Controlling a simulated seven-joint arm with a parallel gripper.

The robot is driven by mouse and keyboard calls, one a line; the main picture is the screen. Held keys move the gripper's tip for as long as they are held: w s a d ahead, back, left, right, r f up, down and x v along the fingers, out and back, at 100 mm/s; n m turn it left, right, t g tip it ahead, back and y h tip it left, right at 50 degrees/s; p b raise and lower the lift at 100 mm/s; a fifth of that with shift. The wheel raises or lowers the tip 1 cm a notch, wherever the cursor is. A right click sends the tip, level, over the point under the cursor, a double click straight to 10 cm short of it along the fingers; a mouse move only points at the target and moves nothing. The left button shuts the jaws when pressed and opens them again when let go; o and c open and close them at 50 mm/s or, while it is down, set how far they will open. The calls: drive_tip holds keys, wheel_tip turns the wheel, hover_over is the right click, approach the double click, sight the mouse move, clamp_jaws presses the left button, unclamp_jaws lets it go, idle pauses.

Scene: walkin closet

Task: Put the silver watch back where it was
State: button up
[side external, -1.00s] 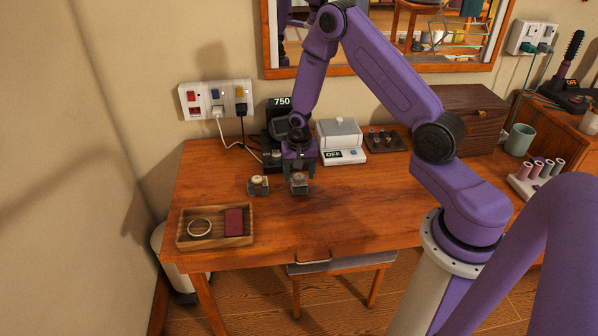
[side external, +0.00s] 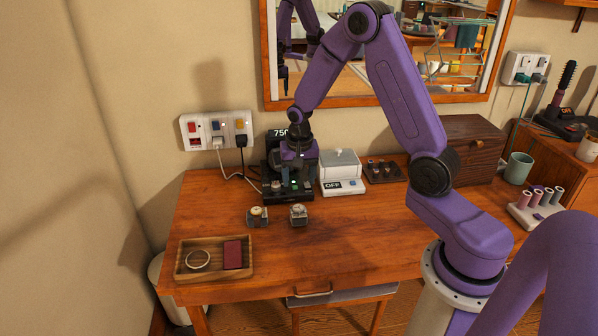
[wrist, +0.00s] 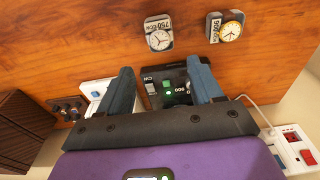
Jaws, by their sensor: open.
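The silver watch (side external: 298,214) sits on a small block on the desk, with a pale round face; it also shows in the wrist view (wrist: 158,36), beside a tag that seems to start with 750. A gold-faced watch (side external: 258,216) stands on a similar block to its left. My gripper (side external: 291,184) is open and empty, behind the silver watch and over the front of a black device (side external: 288,197) whose display reads 750. In the wrist view, the device's green button (wrist: 168,88) shows between my two fingers (wrist: 163,82). My gripper hides part of the device.
A wooden tray (side external: 183,262) with a bracelet and a red item is at front left. A white box device marked OFF (side external: 341,176), a dark holder (side external: 383,172) and a brown chest (side external: 463,150) stand to the right. The front middle of the desk is clear.

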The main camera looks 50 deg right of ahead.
drive_tip(key=s+a+r+n, duration=0.9)
drive_tip(key=s+a+n, duration=0.15)
drive_tip(key=a, duration=0.25)
drive_tip(key=s+a+r+n, duration=0.1)
drive_tip(key=s+r+n, duration=0.1)
drive_tip(key=s+n, duration=0.3)
drive_tip(key=s+a+r+n+y, duration=0.1)
drive_tip(key=s+n, duration=0.5)
drive_tip(key=s, duration=0.8)
drive_tip(key=shift+r+g, duration=0.3)
drive_tip(key=shift+r, duration=0.35)
